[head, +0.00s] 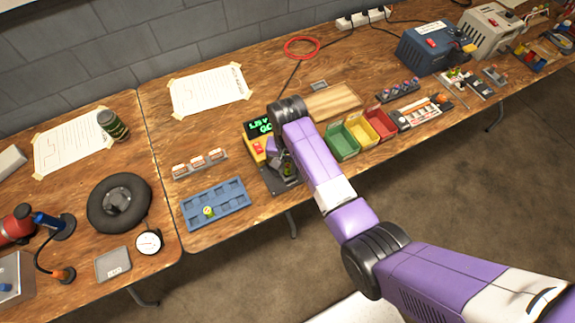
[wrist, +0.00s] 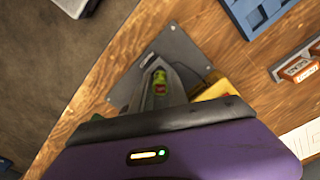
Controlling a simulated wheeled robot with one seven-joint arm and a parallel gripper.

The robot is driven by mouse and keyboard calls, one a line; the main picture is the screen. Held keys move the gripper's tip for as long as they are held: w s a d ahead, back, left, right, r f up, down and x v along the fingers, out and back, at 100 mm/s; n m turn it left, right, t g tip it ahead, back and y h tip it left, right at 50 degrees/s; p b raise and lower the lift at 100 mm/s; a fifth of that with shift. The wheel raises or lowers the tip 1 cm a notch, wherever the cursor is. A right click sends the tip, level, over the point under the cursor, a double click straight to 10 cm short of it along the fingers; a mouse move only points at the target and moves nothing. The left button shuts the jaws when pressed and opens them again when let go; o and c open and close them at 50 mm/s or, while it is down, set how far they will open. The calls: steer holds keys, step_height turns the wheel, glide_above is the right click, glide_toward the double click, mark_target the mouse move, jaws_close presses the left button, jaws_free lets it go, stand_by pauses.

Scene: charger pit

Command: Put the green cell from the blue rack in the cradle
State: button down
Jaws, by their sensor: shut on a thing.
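My gripper (head: 284,166) is at the yellow tester (head: 258,150) with the dark cradle base (head: 290,189), right of the blue rack (head: 232,196). In the wrist view my gripper (wrist: 161,91) is shut on a green cell (wrist: 160,77), whose end shows between the fingers. The cell is over the grey cradle plate (wrist: 178,45); whether it touches the cradle cannot be told, as my fingers hide the contact. Another cell (head: 208,211), yellow-green, stands in the blue rack near its front; the other visible pockets look empty. The rack shows in part in the wrist view (wrist: 247,16).
Left of the tester is a grey holder (head: 201,164) with orange-and-white blocks. Right of my arm stand green (head: 341,142), yellow (head: 361,130) and red (head: 379,122) bins. The table's front edge runs close to the cradle. Bare wood lies behind the grey holder.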

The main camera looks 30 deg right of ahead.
steer(key=shift+f+b, duration=0.35)
steer(key=shift+f, duration=0.55)
stand_by(0.7)
steer(key=c, duration=1.2)
jaws_free()
steer(key=shift+r+p, duration=2.1)
steer(key=shift+r, duration=1.4)
